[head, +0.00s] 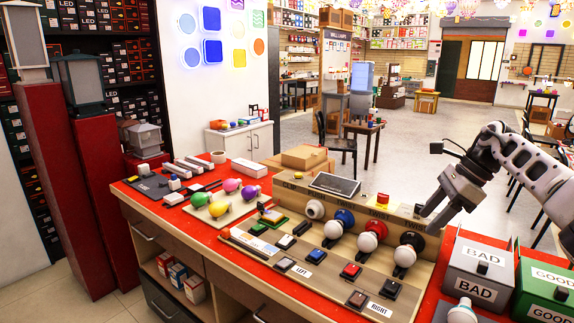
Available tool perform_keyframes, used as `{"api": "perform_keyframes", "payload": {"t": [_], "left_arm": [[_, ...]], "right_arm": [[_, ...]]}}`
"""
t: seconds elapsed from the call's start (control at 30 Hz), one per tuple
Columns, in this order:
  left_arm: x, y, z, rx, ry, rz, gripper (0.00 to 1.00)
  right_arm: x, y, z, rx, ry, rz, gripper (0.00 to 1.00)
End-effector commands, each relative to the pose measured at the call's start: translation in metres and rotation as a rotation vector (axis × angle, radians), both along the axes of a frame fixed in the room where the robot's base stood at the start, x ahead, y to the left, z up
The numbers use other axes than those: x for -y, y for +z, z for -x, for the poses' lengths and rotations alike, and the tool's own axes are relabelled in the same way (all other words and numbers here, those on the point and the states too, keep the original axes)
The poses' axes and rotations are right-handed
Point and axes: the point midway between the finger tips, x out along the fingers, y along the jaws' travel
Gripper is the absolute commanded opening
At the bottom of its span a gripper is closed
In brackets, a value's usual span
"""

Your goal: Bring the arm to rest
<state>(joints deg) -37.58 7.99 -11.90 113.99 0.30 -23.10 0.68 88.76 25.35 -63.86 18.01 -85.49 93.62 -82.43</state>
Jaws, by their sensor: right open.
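My right arm (520,165) comes in from the right edge, white and grey. Its gripper (430,220) points down and left, with its dark fingers apart and nothing seen between them. The fingertips are at the right end of the wooden test board (283,193), above and behind the rightmost socket with its white bulb (405,256). I cannot tell whether they touch the board. My left arm and gripper are not in view.
The red-topped bench (225,243) carries switches, coloured bulbs (231,185) and a cardboard box (304,157). A grey BAD bin (478,268) and a green GOOD bin (545,290) stand at the right, below my arm. Open floor lies beyond the bench.

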Motion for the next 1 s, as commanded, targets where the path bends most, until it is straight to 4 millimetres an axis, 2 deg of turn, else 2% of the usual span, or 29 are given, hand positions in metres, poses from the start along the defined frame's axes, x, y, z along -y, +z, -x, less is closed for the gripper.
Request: {"api": "perform_keyframes", "payload": {"t": [0.17, 0.27, 0.33, 0.4, 0.5, 0.6, 0.7, 0.77, 0.87, 1.0], "left_arm": [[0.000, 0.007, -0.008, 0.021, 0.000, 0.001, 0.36], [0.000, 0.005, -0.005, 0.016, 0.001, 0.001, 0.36], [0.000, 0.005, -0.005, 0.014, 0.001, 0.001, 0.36], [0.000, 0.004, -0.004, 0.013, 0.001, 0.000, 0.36], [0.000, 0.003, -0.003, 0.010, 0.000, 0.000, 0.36], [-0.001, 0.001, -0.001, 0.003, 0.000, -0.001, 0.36], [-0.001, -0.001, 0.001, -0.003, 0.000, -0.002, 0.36], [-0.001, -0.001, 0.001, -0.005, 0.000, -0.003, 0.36], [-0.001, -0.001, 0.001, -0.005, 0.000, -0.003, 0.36], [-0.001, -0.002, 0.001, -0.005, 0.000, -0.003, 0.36]], "right_arm": [[-0.051, -0.042, -0.007, -0.004, -0.021, -0.121, 0.54], [-0.089, -0.071, -0.006, -0.019, -0.051, -0.227, 0.54], [-0.126, -0.096, -0.002, -0.045, -0.093, -0.336, 0.54], [-0.170, -0.121, 0.009, -0.096, -0.162, -0.485, 0.54], [-0.229, -0.150, 0.032, -0.221, -0.325, -0.747, 0.54], [-0.267, -0.165, 0.057, -0.391, -0.533, -1.002, 0.54], [-0.284, -0.176, 0.081, -0.598, -0.781, -1.237, 0.54], [-0.284, -0.184, 0.095, -0.738, -0.947, -1.367, 0.54], [-0.271, -0.202, 0.120, -0.985, -1.246, -1.558, 0.54], [-0.235, -0.239, 0.168, -1.346, -1.704, -1.767, 0.54]]}}
